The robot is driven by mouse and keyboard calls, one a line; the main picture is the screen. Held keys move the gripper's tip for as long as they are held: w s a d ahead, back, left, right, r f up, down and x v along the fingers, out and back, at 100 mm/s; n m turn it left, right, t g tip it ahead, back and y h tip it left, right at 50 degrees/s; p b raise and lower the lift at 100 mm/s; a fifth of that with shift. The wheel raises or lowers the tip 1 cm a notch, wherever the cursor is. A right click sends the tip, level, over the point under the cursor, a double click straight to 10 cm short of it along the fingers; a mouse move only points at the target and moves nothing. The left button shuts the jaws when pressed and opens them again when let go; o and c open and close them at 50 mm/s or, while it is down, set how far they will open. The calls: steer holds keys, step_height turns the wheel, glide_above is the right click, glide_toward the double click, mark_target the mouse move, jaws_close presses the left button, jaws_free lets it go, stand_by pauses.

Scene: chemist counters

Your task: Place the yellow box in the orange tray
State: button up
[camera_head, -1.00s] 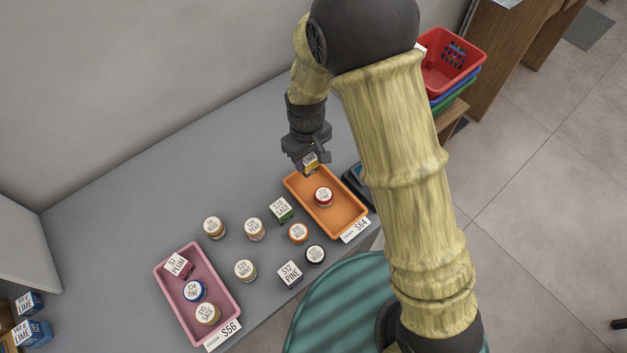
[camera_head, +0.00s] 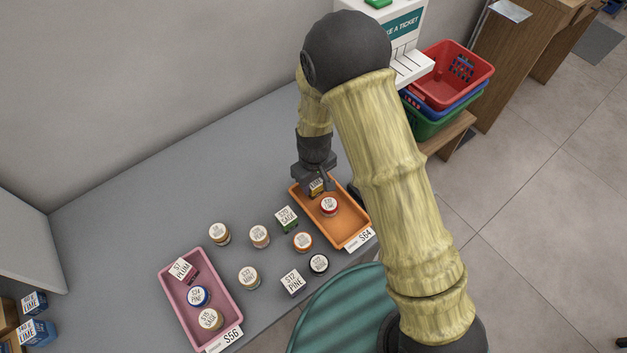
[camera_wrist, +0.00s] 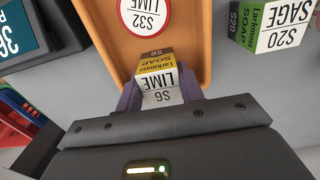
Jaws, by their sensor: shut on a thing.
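The yellow box (camera_wrist: 155,72), labelled S6 LIME, is between the fingers of my gripper (camera_wrist: 160,95) in the wrist view. In the head view the yellow box (camera_head: 317,188) is at the back end of the orange tray (camera_head: 352,240), with my gripper (camera_head: 317,180) just above it. The box appears inside the tray's outline; whether it touches the tray floor I cannot tell. A red-lidded jar, S32 LIME (camera_head: 329,205), stands in the same tray, in front of the box; it also shows in the wrist view (camera_wrist: 146,14).
A green box, S20 SAGE (camera_head: 287,218), stands just left of the orange tray. Several jars and a box, S12 PINE (camera_head: 292,282), stand between it and the pink tray (camera_head: 233,305). Stacked baskets (camera_head: 450,75) are at the back right. The counter's back left (camera_head: 150,180) is clear.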

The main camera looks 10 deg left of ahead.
steer(key=shift+f, duration=0.2)
steer(key=o, duration=1)
steer(key=shift+r, duration=0.1)
step_height(320, 180, up, 12)
steer(key=shift+r+b, duration=0.15)
steer(key=shift+b, duration=0.5)
steer(key=s+d+r+m+t, duration=0.1)
steer(key=s+d+r+m, duration=0.1)
steer(key=d, duration=0.6)
steer(key=s+d+r+m, duration=0.2)
steer(key=d+m, duration=0.2)
steer(key=d, duration=0.5)
steer(key=s+d+r+m+t, duration=0.1)
steer(key=s+d+r+m, duration=0.2)
steer(key=d, duration=0.5)
steer(key=shift+s+d+m+t, duration=0.1)
steer(key=shift+d+m+t, duration=0.2)
steer(key=shift+m, duration=0.2)
